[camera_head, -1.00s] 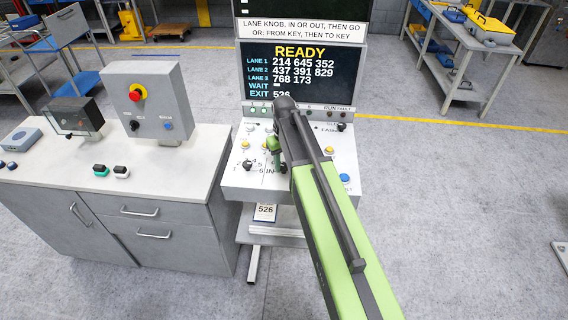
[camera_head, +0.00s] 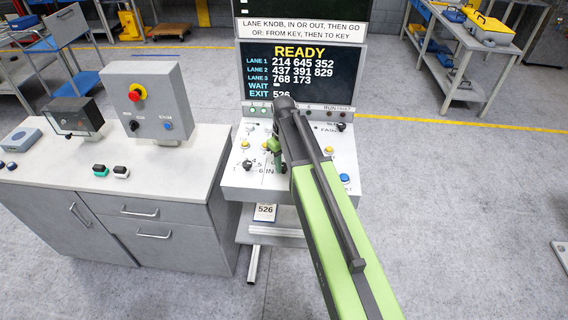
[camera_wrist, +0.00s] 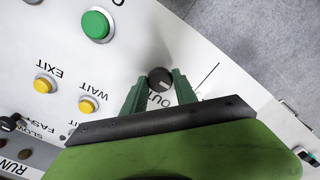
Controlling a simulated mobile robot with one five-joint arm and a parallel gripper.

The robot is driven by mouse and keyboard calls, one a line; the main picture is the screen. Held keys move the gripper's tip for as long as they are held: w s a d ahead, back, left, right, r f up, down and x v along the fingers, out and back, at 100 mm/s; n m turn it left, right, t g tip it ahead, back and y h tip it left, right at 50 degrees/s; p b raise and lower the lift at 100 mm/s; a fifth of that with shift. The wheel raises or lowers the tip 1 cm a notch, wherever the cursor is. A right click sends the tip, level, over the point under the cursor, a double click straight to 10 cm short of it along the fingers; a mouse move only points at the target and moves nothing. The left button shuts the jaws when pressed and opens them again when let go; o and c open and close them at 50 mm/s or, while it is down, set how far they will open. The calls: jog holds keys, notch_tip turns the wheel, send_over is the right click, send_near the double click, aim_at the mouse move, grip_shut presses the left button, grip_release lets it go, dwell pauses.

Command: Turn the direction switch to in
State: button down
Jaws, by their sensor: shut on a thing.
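The direction switch is a small round black knob (camera_wrist: 160,79) on the white panel, with the label OUT beside it in the wrist view. My gripper (camera_wrist: 159,78) has its two green fingers on either side of the knob and is shut on it. A small light mark shows on the knob's top, but I cannot tell for sure which way it points. In the head view my gripper (camera_head: 277,156) is over the lower middle of the console panel, by the label IN, and my arm hides part of the panel.
A green button (camera_wrist: 96,25) and yellow EXIT (camera_wrist: 43,85) and WAIT (camera_wrist: 88,105) buttons stand near the fingers. A screen (camera_head: 301,73) behind the panel reads READY. A grey cabinet (camera_head: 165,210) with a control box (camera_head: 150,102) stands at left.

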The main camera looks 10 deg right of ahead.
aim_at(284, 166)
jog(key=c, duration=1)
grip_release()
jog(key=shift+o, duration=0.2)
notch_tip(284, 166, up, 17)
jog(key=p, duration=1.7)
jog(key=shift+r, duration=0.2)
jog(key=s+m, duration=0.5)
jog(key=s, duration=0.8)
notch_tip(284, 166, down, 22)
jog(key=s+b, duration=0.2)
jog(key=b, duration=2)
jog(key=shift+f+m, duration=0.2)
jog(key=shift+m, duration=0.1)
